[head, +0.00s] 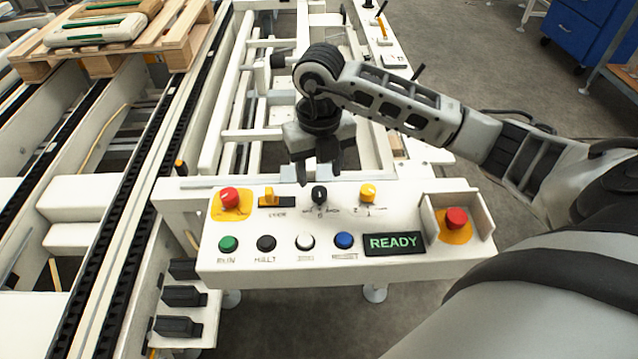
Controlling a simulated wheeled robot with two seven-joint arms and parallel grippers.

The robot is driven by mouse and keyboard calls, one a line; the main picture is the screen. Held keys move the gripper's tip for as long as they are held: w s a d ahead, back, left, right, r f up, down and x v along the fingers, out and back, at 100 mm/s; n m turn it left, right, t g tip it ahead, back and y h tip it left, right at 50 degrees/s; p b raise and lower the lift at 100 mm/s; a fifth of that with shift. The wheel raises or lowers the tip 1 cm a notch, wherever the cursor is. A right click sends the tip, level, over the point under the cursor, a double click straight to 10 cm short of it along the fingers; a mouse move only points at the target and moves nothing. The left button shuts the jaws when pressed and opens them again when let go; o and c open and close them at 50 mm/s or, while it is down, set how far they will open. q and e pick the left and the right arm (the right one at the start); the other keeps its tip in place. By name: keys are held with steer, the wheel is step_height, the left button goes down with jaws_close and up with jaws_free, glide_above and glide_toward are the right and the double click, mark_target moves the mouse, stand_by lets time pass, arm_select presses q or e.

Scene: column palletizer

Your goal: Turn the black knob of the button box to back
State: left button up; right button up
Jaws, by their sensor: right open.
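The button box (285,264) is a white panel in the lower middle of the head view. Its black knob (319,194) sits in the upper row, between an orange switch (269,197) and a yellow knob (367,192). My right gripper (318,174) points down just behind and above the black knob in the picture, its dark fingers close to it. It is open with nothing between the fingers. I cannot tell whether a fingertip touches the knob. The knob's exact pointing direction is too small to read. My left gripper is out of view.
Red emergency buttons stand at the box's left (230,198) and right (456,219). Green, black, white and blue push buttons and a READY display (394,243) line the front row. Conveyor rails (125,215) and a wooden pallet (172,38) lie to the left.

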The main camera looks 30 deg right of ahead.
mark_target(319, 190)
steer(key=shift+f, duration=2.4)
steer(key=c, duration=1)
